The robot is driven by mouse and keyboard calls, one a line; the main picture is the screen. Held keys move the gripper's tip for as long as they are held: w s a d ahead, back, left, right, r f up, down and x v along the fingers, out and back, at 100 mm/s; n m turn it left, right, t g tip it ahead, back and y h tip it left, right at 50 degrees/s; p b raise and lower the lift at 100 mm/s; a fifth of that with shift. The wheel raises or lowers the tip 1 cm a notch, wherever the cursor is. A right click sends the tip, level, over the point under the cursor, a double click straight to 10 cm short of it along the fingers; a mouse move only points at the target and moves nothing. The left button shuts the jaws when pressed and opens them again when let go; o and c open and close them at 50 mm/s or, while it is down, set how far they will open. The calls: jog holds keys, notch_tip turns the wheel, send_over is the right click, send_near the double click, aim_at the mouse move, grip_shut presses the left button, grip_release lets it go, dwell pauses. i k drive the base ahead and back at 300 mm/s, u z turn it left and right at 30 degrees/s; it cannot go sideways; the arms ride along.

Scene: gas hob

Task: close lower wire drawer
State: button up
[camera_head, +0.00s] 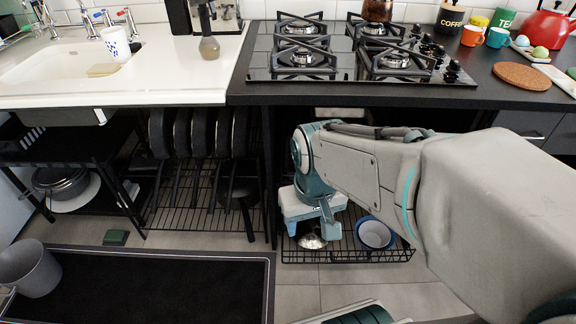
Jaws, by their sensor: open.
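The lower wire drawer (398,255) is a black wire basket near the floor, under the counter below the hob. It stands pulled out, its front edge towards me. A blue-rimmed white bowl (375,234) sits in its right part, and a shiny metal item (311,241) lies in its left part. My gripper (310,226) points down over the left part of the drawer, its jaws open and apart. I cannot tell whether it touches the wire. My arm hides the back and much of the right side of the drawer.
A wire rack with several dark pans (205,135) stands just left of the drawer. A black mat (150,288) and a grey bin (29,268) are on the floor at left. The counter edge and hob (345,50) are above. Tiled floor in front of the drawer is partly free.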

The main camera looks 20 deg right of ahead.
aim_at(369, 257)
jog(key=z, duration=1.95)
jog(key=k, duration=1)
jog(key=u, duration=1.25)
